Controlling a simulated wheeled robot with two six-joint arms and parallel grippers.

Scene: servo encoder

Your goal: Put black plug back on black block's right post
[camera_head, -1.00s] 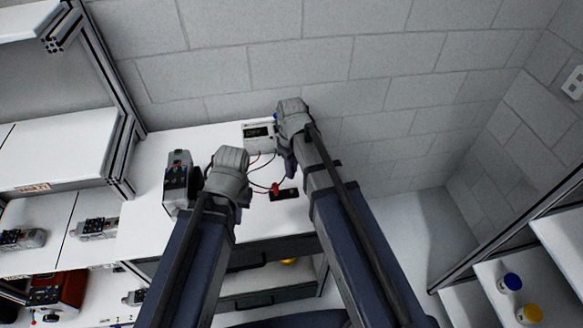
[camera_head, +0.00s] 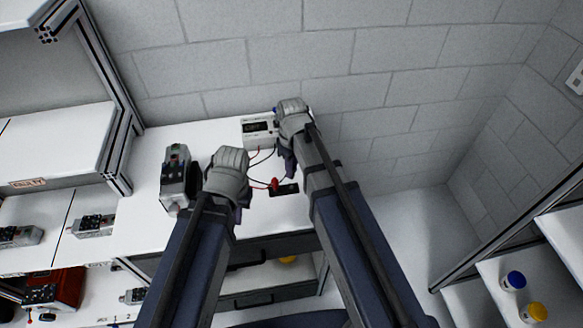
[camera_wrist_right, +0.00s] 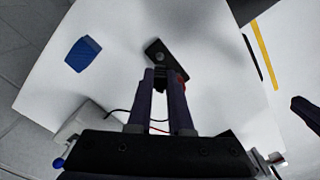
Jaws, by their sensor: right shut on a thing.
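The black block (camera_head: 289,190) lies flat on the white table, with a red plug (camera_head: 275,183) at its left end. In the right wrist view the block (camera_wrist_right: 153,46) shows a bare metal post, and the red plug (camera_wrist_right: 182,78) is partly behind a finger. My right gripper (camera_wrist_right: 160,74) is shut on the black plug (camera_wrist_right: 160,82), close to the block's bare post. I cannot tell whether plug and post touch. In the head view my right gripper (camera_head: 288,164) is above and behind the block. My left gripper (camera_head: 228,180) is left of the block, its fingertips hidden.
A white meter box (camera_head: 256,128) with dark and red wires stands behind the block. A grey device (camera_head: 174,178) stands at the table's left. In the right wrist view a blue object (camera_wrist_right: 83,53) lies on the table. The table right of the block is clear.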

